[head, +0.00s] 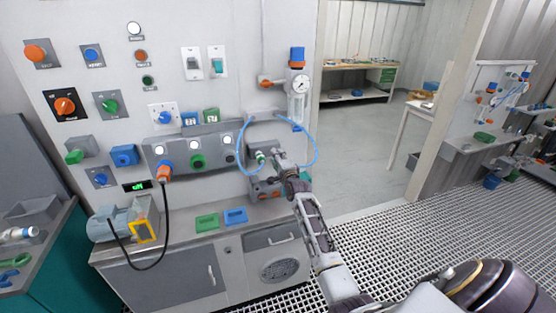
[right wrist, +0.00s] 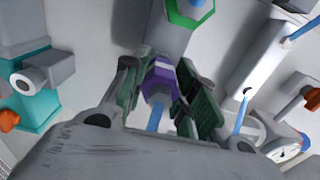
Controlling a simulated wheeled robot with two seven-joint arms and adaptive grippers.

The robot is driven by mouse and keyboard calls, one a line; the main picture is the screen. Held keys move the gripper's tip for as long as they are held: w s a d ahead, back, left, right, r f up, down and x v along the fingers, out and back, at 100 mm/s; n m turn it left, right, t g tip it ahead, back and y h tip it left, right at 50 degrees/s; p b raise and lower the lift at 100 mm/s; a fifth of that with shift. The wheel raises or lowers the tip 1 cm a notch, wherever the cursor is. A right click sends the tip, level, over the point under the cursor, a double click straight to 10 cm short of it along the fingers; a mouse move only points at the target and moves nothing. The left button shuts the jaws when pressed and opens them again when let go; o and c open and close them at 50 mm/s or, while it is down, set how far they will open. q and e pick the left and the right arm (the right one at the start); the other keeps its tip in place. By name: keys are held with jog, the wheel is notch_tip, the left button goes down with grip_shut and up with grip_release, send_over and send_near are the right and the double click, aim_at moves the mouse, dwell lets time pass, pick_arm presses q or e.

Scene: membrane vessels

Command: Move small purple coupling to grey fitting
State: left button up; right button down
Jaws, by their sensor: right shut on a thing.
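The small purple coupling (right wrist: 162,76) sits between the green-padded fingers of my right gripper (right wrist: 158,90) in the right wrist view, with a light blue hose (right wrist: 156,112) running from it toward the palm. Directly beyond it is a grey cylindrical fitting (right wrist: 168,38) with a green hexagonal collar (right wrist: 190,12). The coupling lines up with the fitting and looks touching or very close; I cannot tell whether it is seated. In the head view my right gripper (head: 273,158) is at the green-collared fitting (head: 261,156) on the panel. My left gripper is not in view.
A grey box with orange parts (head: 265,188) lies just below. Green (head: 207,221) and blue (head: 235,216) trays lie on the counter. A black cable (head: 166,225) hangs at left.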

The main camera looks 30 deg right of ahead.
jog(key=shift+w, duration=0.25)
jog(key=c, duration=1.1)
grip_release()
jog(key=shift+d, duration=0.1)
jog(key=shift+o, duration=0.2)
jog(key=shift+s, duration=0.1)
jog(key=v, duration=1.1)
jog(key=shift+s, duration=0.35)
jog(key=shift+f, duration=0.1)
